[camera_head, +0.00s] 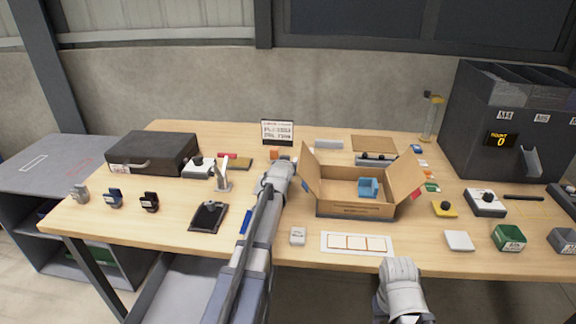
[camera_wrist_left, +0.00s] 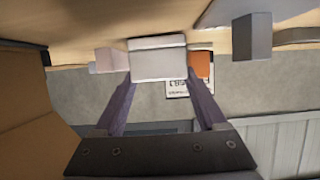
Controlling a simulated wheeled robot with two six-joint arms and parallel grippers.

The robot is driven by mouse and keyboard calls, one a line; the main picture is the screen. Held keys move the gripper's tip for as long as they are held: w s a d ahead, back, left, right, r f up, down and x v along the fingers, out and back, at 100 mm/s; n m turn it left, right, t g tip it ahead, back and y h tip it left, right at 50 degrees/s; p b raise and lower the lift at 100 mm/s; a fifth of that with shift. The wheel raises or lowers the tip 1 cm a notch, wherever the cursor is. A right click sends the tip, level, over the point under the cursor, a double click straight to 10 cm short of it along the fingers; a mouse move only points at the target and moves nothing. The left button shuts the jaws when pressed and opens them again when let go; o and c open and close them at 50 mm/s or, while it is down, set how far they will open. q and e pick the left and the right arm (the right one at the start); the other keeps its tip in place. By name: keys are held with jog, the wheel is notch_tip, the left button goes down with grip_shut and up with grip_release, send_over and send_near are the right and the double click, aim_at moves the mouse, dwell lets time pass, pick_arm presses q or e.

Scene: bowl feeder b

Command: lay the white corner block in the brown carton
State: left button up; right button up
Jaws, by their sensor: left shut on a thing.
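In the left wrist view a white block (camera_wrist_left: 158,58) sits between the fingers of my left gripper (camera_wrist_left: 160,85), which is shut on it. It looks like the white corner block, though its full shape is hidden. In the head view my left gripper (camera_head: 284,168) is just left of the open brown carton (camera_head: 355,208), and the held block cannot be made out there. The carton's flaps stand out at the sides, and a blue block (camera_head: 368,188) lies inside. My right gripper (camera_head: 400,287) is at the front table edge; its fingers are not visible.
An orange block (camera_head: 275,153) and a small sign (camera_head: 277,132) stand behind my left gripper. A black case (camera_head: 152,153) is at the back left. A dark counting machine (camera_head: 505,125) stands right. A white card tray (camera_head: 357,244) lies before the carton.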

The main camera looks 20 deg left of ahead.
pick_arm(q)
jog(key=shift+f, duration=0.2)
jog(key=o, duration=1.3)
jog(key=shift+c, duration=0.2)
jog(key=shift+r, duration=0.15)
jog(key=shift+s+r, duration=0.1)
jog(key=shift+r, duration=0.05)
jog(key=p+v, duration=0.4)
jog(key=v, duration=0.7)
jog(key=shift+s+r+p, duration=0.1)
jog(key=shift+s+p, duration=0.05)
jog(key=shift+p, duration=0.15)
jog(key=shift+s, duration=0.2)
